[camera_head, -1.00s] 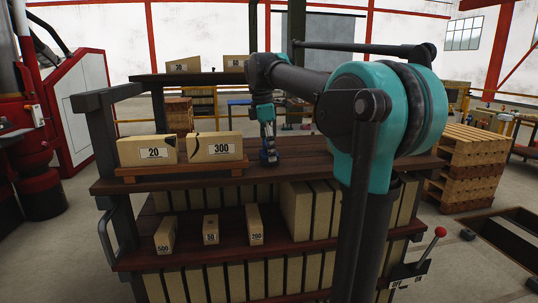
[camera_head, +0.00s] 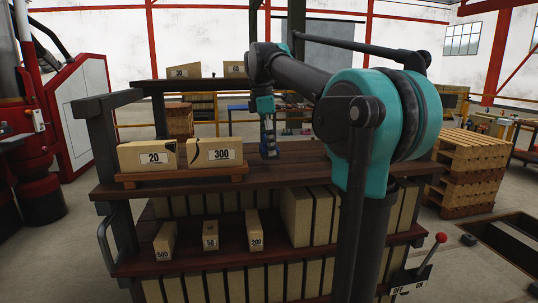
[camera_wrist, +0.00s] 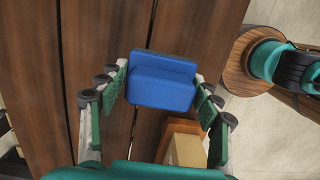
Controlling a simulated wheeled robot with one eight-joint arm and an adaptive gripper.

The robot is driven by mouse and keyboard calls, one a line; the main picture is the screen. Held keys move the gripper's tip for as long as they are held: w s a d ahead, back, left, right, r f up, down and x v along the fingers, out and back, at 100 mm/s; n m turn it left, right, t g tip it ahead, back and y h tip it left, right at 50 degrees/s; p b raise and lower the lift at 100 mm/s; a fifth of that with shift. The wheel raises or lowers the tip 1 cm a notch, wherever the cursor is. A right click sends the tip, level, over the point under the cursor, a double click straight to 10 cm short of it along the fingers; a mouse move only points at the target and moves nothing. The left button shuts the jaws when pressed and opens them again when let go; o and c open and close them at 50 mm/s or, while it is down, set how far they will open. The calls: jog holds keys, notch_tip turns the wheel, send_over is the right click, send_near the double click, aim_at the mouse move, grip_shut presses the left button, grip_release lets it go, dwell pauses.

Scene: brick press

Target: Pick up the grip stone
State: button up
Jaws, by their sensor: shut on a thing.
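The grip stone is a blue block (camera_wrist: 162,80) with a stepped top, centred between the fingers in the wrist view. In the head view it shows as a small blue shape (camera_head: 268,148) at the gripper's tip, partly hidden by the fingers. My gripper (camera_wrist: 163,88) is shut on the blue block, one green-padded finger on each side. It hangs over the dark wooden top shelf (camera_head: 300,160), to the right of the block marked 300. The block appears to be held a little above the planks.
Blocks marked 20 (camera_head: 148,155) and 300 (camera_head: 212,152) stand on a small wooden tray (camera_head: 182,180) left of my gripper. Blocks 500, 50 and 200 (camera_head: 256,230) stand on the shelf below. The top shelf right of the tray is clear.

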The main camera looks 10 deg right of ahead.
notch_tip(320, 180, up, 16)
dwell(0.3)
jog(key=shift+r, duration=0.1)
jog(key=o, duration=0.8)
jog(key=shift+c, duration=0.2)
jog(key=c, duration=0.3)
